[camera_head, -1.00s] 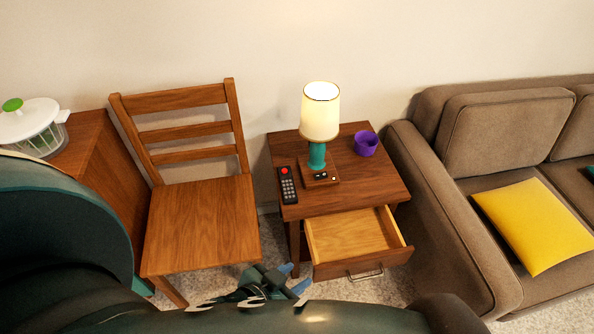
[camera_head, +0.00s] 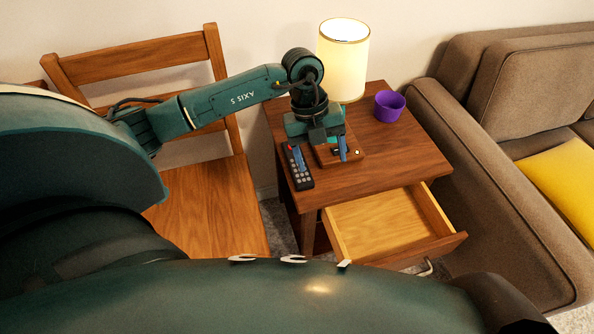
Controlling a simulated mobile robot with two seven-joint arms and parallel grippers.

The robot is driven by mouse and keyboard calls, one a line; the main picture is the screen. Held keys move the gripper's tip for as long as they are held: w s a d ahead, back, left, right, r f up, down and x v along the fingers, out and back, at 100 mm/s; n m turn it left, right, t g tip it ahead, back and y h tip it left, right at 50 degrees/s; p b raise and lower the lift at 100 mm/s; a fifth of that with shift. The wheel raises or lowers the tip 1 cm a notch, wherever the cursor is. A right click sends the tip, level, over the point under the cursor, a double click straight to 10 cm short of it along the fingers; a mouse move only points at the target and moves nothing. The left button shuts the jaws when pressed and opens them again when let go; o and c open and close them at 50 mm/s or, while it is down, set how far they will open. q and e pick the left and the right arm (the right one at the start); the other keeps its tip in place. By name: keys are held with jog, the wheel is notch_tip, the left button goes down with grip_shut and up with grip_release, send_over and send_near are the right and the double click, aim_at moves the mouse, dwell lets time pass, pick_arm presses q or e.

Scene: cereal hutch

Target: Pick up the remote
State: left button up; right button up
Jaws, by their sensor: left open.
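The remote (camera_head: 303,180) is dark with light buttons and lies near the left edge of the wooden side table (camera_head: 385,160). My left gripper (camera_head: 320,154) points down above the table, open, with blue fingertips apart. One fingertip appears over the upper end of the remote, the other over the lamp's wooden base. I cannot tell whether either touches. The gripper hides part of the lamp base and stem. My right gripper is not in view.
The lit lamp (camera_head: 343,60) stands close behind my left gripper. A purple cup (camera_head: 389,106) is at the back right of the table. The drawer (camera_head: 385,225) is open and empty. A wooden chair (camera_head: 215,205) stands left, a brown sofa (camera_head: 490,180) right.

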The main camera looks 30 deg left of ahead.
pick_arm(q)
jog(key=w+a+n+y, duration=0.1)
jog(key=w+a+y, duration=0.15)
jog(key=a, duration=0.35)
jog(key=shift+n+y, duration=0.3)
jog(key=shift+y, duration=0.05)
jog(key=f, duration=0.2)
jog(key=f+b, duration=0.1)
jog(key=f, duration=0.3)
jog(key=shift+s+a+b, duration=0.3)
jog(key=shift+a+b, duration=0.05)
jog(key=f, duration=0.2)
jog(key=f+b, duration=0.1)
jog(key=f, duration=0.3)
jog(key=shift+w+d, duration=0.2)
jog(key=shift+d, duration=0.1)
jog(key=shift+f, duration=0.1)
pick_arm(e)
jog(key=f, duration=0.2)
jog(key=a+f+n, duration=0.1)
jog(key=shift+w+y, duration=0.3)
pick_arm(q)
jog(key=c, duration=1.1)
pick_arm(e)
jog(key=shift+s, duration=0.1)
